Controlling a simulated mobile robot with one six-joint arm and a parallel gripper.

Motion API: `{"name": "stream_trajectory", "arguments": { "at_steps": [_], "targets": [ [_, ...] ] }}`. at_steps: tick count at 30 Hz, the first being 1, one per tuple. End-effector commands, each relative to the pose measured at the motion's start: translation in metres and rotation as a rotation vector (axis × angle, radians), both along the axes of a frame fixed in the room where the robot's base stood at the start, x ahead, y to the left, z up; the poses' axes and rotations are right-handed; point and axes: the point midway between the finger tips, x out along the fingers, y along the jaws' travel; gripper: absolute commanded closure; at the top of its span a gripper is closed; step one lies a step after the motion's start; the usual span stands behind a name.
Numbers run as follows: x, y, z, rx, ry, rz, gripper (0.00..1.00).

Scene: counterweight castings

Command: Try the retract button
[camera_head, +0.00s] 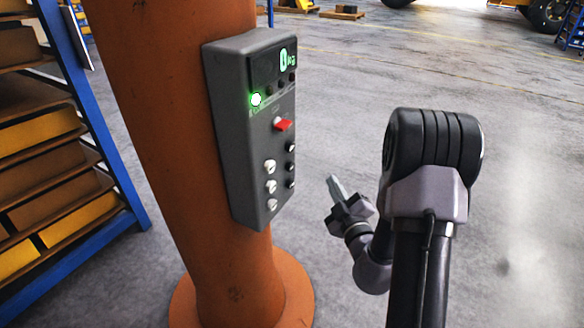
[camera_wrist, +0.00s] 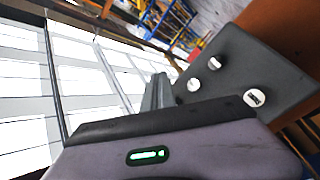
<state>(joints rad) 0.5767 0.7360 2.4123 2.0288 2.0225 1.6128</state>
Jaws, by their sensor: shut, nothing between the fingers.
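A grey control box (camera_head: 232,135) is fixed to an orange column (camera_head: 150,90). Its face carries three white buttons (camera_head: 270,187) low on the left, several black buttons (camera_head: 291,165) on the right and a red switch (camera_head: 283,124). No label is legible, so I cannot tell which is the retract button. My gripper (camera_head: 335,182) is shut and empty, to the right of the box and apart from it. In the wrist view my gripper's fingers (camera_wrist: 158,90) point past the three white buttons (camera_wrist: 214,63), with the box face (camera_wrist: 272,68) to the right.
A green display (camera_head: 287,58) reads what looks like 0 kg, and a green lamp (camera_head: 256,99) is lit. A blue-framed rack (camera_head: 105,130) with yellow bins (camera_head: 40,130) stands at the left. The concrete floor (camera_head: 400,70) behind my arm is open.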

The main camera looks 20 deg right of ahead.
Motion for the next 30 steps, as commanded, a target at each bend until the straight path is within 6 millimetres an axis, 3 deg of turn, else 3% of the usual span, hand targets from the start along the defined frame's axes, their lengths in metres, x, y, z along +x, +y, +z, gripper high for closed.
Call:
{"name": "stream_trajectory", "arguments": {
  "at_steps": [5,21,30],
  "targets": [
    [0.006,0.006,0.001,-0.002,0.001,0.004,1.0],
    [0.063,0.05,0.003,-0.002,0.001,0.005,1.0],
    [0.07,0.055,0.0,-0.002,0.0,0.003,1.0]
  ]
}}
